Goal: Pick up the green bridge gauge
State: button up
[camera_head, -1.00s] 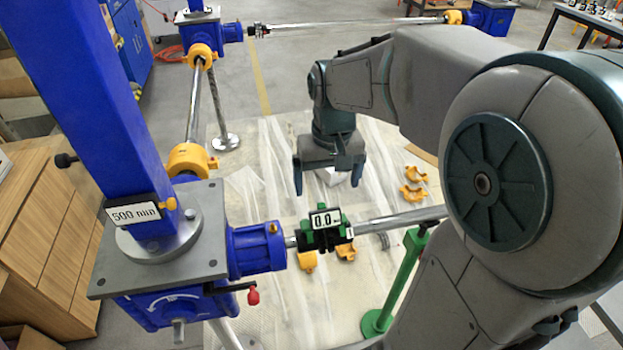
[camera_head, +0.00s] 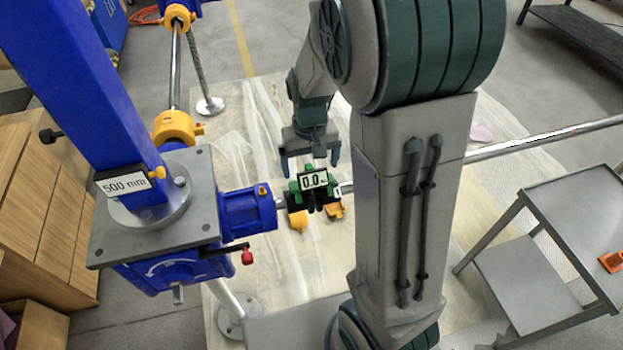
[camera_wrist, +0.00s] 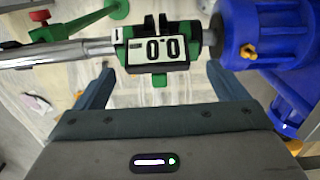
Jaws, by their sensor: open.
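The green bridge gauge (camera_head: 313,187), with a white display reading 0.0, sits across the metal shaft beside the blue jack's (camera_head: 247,210) side housing. In the wrist view its display (camera_wrist: 152,49) faces me, and green parts show around it. My gripper (camera_head: 310,167) is open and empty, just behind the gauge in the head view. In the wrist view my gripper's two fingers (camera_wrist: 160,74) reach toward the gauge from either side, with the gauge lying between and slightly beyond their tips. I see no contact. My arm hides the shaft to the right of the gauge.
A blue column with a 500 mm sign (camera_head: 124,183) stands left of the gauge. A red-knobbed lever (camera_head: 246,256) sticks out below the housing. Yellow parts (camera_head: 298,220) lie on the sheet below. A grey cart (camera_head: 570,215) stands at right; wooden cabinets (camera_head: 45,205) are at left.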

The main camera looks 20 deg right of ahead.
aim_at(312, 171)
jog(key=shift+d+f, duration=0.15)
jog(key=shift+f, duration=1.65)
jog(key=c, duration=1.3)
jog(key=shift+r, duration=0.1)
jog(key=shift+c, duration=0.6)
jog(key=shift+r, duration=0.1)
